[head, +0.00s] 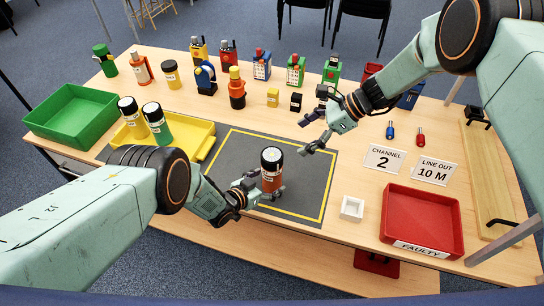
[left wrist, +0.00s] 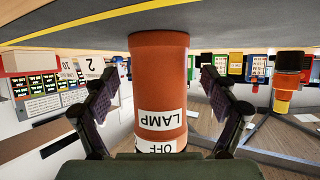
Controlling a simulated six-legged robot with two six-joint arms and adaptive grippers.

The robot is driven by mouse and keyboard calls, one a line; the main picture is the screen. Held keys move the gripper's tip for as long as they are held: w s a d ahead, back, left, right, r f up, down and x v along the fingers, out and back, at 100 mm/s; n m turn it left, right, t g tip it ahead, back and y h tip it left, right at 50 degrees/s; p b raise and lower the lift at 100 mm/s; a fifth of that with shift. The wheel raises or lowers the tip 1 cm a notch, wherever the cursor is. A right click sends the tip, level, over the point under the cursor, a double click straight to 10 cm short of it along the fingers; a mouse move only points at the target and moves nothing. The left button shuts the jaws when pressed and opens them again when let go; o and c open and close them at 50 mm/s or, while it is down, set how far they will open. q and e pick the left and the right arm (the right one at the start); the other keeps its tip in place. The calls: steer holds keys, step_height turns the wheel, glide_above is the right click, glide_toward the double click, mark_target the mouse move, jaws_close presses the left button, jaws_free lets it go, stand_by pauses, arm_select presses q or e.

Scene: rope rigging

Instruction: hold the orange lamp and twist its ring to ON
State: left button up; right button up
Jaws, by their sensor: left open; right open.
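The orange lamp (head: 271,179) stands upright on the dark mat (head: 232,160), with a black top part. In the left wrist view the lamp (left wrist: 160,80) appears upside down, with labels reading LAMP and OFF. My left gripper (head: 264,187) is open low around the lamp; in the left wrist view its two fingers (left wrist: 156,78) flank the body with gaps on both sides. My right gripper (head: 304,137) is open and empty, above and to the right of the lamp. The ring cannot be made out clearly.
A yellow tray (head: 198,144) and green tray (head: 48,124) lie left, a red FAULTY tray (head: 394,236) right. A small white box (head: 352,208) sits right of the mat. Signs read CHANNEL 2 (head: 384,158) and LINE OUT 10 M (head: 433,171). Several radios and canisters line the back.

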arm_select(q)
steer(key=shift+p+v, duration=0.4)
steer(key=shift+v, duration=3.65)
steer(key=shift+x, duration=2.8)
steer(key=shift+s, duration=0.1)
